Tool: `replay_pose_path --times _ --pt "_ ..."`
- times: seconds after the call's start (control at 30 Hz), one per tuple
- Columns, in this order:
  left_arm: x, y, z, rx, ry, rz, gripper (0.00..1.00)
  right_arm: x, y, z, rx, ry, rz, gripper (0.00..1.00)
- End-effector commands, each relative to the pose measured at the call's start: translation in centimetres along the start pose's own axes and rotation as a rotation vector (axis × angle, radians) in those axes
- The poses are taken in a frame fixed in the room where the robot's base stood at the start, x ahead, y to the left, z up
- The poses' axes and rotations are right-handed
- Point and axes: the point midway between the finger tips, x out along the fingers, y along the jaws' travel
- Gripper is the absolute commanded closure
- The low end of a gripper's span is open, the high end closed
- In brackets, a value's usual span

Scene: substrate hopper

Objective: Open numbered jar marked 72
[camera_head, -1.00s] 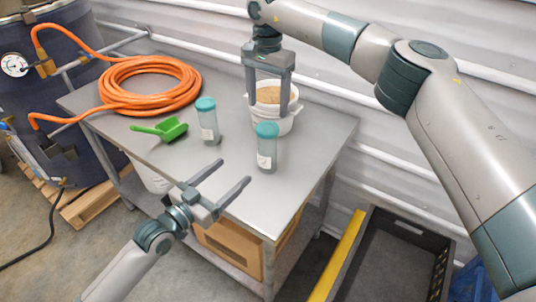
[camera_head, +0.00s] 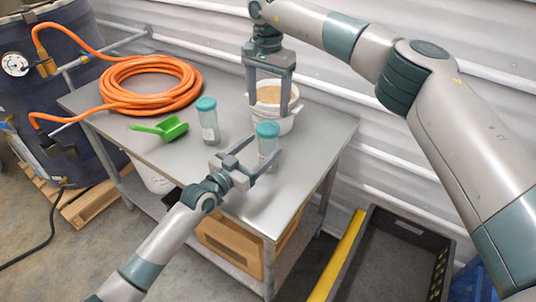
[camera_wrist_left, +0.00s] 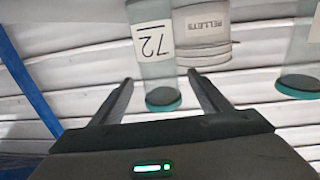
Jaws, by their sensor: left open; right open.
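Two clear jars with teal lids stand upright on the steel table. The jar marked 72 (camera_head: 268,131) is the right one; in the left wrist view, which is upside down, its label with 72 (camera_wrist_left: 153,42) and teal lid (camera_wrist_left: 163,98) show. The other jar (camera_head: 208,122) stands to its left; its number is not readable. My left gripper (camera_head: 266,146) is open, its fingers pointing at the 72 jar, one on each side in the picture; I cannot tell whether they touch it. My right gripper (camera_head: 268,106) is open, pointing down at the white pellet bucket (camera_head: 286,124).
On the table (camera_head: 230,210) lie a coiled orange hose (camera_head: 150,85) and a green scoop (camera_head: 165,129). The bucket, labelled PELLETS (camera_wrist_left: 203,25), stands just behind the 72 jar. A dark crate (camera_head: 395,255) is on the floor at right. The table's front right is clear.

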Motion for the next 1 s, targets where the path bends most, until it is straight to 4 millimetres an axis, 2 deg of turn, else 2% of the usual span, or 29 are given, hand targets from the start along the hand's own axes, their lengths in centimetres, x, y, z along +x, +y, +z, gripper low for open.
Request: replay_pose_path --times 0.1,0.3,0.7,0.73,0.77,1.0 --pt "1.8 0.0 -0.1 -0.001 0.0 0.0 0.3 0.0 0.0 0.0 0.0 0.0 0.0 0.31" --pt "3.5 0.0 0.0 0.0 0.0 0.0 0.3 0.0 0.0 0.0 0.0 0.0 0.0 0.31" --pt "4.0 0.0 0.0 0.0 0.0 0.0 0.3 0.0 0.0 0.0 0.0 0.0 0.0 0.31" --pt "4.0 0.0 0.0 0.0 0.0 0.0 0.33 0.0 0.0 0.0 0.0 0.0 0.0 0.31" --pt "4.0 0.0 0.0 0.0 0.0 0.0 0.4 0.0 0.0 0.0 0.0 0.0 0.0 0.31" --pt "4.0 0.0 0.0 0.0 0.0 0.0 0.97 0.0 0.0 0.0 0.0 0.0 0.0 0.31"
